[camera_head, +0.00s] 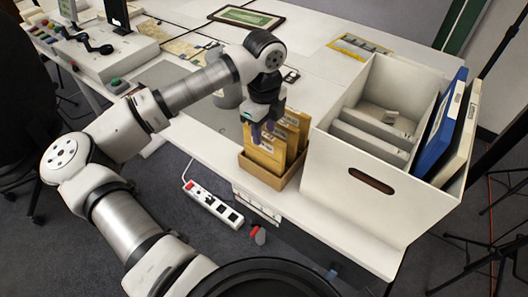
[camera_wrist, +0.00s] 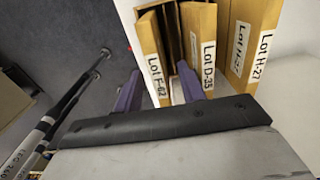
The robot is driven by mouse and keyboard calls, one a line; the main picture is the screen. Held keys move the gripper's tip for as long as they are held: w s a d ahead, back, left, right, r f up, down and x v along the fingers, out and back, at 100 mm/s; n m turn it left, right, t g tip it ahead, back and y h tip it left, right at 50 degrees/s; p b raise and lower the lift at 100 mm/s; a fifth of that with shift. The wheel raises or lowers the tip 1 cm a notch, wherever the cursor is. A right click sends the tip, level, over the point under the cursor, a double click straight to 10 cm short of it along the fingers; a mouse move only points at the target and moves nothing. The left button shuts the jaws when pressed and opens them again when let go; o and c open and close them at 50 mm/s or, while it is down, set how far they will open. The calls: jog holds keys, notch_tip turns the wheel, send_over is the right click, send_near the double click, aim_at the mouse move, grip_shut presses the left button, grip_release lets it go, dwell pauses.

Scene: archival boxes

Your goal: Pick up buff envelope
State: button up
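Several buff envelopes stand upright in a small open brown box (camera_head: 262,175) at the table's front edge. In the wrist view, the envelope labelled Lot F-62 (camera_wrist: 153,45) is at left, Lot D-35 (camera_wrist: 208,28) is beside it, and another labelled envelope (camera_wrist: 255,25) stands further right. My gripper (camera_head: 263,133) is over the box's left part, pointing down. In the wrist view, its purple fingers (camera_wrist: 160,82) are apart, one left of the Lot F-62 envelope and one between it and Lot D-35. I cannot tell whether they touch the paper.
A large white bin (camera_head: 345,205) with grey boxes stands right of the brown box. A blue binder (camera_head: 440,125) is at its right side. A grey cup (camera_head: 228,95) stands behind my arm. A power strip (camera_head: 213,203) lies on the floor below the table edge.

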aim_at(264, 155)
jog(key=shift+s+f+p, duration=0.15)
jog(key=shift+f+p, duration=0.2)
jog(key=shift+f, duration=0.7)
jog(key=shift+s+f+p, duration=0.1)
jog(key=shift+f+p, duration=0.2)
jog(key=shift+f, duration=0.75)
grip_shut()
